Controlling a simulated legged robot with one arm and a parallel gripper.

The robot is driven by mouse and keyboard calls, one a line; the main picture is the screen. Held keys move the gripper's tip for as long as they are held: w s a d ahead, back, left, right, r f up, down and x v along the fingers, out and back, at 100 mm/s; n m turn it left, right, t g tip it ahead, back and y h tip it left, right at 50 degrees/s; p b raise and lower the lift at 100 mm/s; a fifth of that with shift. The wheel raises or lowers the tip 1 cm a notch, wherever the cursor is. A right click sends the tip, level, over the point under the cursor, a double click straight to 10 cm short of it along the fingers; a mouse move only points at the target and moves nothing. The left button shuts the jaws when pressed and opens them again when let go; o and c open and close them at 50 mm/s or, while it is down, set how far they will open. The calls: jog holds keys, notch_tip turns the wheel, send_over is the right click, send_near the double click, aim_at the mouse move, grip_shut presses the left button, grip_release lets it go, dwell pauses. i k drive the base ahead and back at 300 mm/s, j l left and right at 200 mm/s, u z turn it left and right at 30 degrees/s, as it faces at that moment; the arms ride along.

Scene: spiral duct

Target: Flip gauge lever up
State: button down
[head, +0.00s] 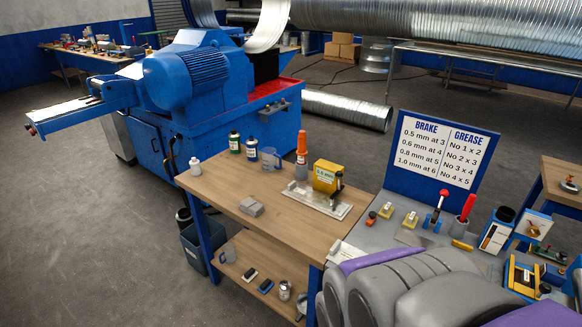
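A yellow gauge box (326,176) with a white label, seemingly reading 0.6 mm, stands on a flat metal plate (305,197) on the wooden workbench. A small dark upright part (338,184) is at its right side; I cannot tell whether it is the gauge lever. On the grey panel to the right, a red-knobbed lever (439,202) stands upright on a blue base. A thicker red handle (466,208) leans beside it. No lever carries a readable gauge name. My gripper is not in view; grey and purple parts of my own body fill the lower right.
The workbench (225,188) also holds bottles, an orange-tipped tube (301,152) and a grey block (251,207). A brake and grease sign (440,150) stands behind the panel. A blue machine (195,85) stands behind the bench. The floor at left is clear.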

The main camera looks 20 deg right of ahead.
aim_at(338, 175)
jog(key=i+j, duration=0.35)
jog(key=j, duration=0.3)
jog(key=i+j, duration=0.2)
jog(key=j+z, duration=0.05)
jog(key=j, duration=0.05)
